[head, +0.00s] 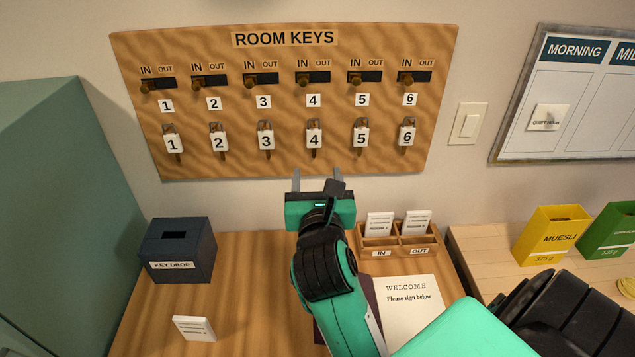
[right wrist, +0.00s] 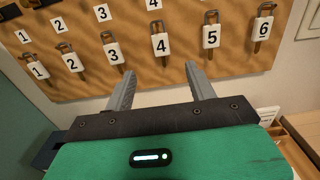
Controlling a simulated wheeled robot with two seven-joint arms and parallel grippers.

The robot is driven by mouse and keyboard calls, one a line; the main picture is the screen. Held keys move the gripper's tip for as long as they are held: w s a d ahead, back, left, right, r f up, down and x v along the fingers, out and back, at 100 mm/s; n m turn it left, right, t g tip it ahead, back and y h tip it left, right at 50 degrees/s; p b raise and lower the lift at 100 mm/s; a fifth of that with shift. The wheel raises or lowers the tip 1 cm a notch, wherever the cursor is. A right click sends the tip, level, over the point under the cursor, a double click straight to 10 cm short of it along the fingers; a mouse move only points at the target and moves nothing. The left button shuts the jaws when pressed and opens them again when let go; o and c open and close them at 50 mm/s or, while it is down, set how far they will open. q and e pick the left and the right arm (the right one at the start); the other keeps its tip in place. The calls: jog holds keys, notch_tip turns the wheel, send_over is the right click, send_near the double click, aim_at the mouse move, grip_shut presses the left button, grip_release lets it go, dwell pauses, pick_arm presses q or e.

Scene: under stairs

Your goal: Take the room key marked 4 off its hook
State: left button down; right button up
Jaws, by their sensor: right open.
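The room key marked 4 (head: 314,139) hangs on its hook in the lower row of the wooden key board, between keys 3 and 5. It has a white tag, and it also shows in the right wrist view (right wrist: 160,44). My right gripper (head: 316,180) is open and empty, just below the board's lower edge and below key 4. In the right wrist view its two fingers (right wrist: 160,76) point up at the board, with key 4 above the gap and apart from them. My left gripper is not in view.
Keys 3 (head: 266,140) and 5 (head: 361,137) hang close on either side. Above, the IN/OUT slider for 4 (head: 312,77) has its knob at IN. Below are a key drop box (head: 178,250), a card holder (head: 400,246) and a welcome sheet (head: 412,312).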

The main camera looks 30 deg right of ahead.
jog(key=b+x, duration=0.2)
jog(key=x, duration=0.1)
jog(key=p, duration=0.3)
send_near(314, 135)
jog(key=x, duration=0.3)
jog(key=p+x, duration=0.1)
jog(key=x, duration=0.3)
jog(key=shift+s+f, duration=0.1)
jog(key=shift+f, duration=0.05)
jog(key=shift+w+d, duration=0.25)
jog(key=shift+w, duration=0.2)
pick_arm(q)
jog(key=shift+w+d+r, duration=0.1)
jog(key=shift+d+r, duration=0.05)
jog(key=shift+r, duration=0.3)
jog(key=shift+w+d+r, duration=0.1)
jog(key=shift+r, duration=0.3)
pick_arm(e)
jog(key=shift+w+d+f, duration=0.1)
jog(key=shift+w, duration=0.05)
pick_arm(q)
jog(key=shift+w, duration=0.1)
pick_arm(e)
grip_shut()
pick_arm(q)
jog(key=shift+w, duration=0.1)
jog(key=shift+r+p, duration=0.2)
jog(key=shift+p, duration=0.15)
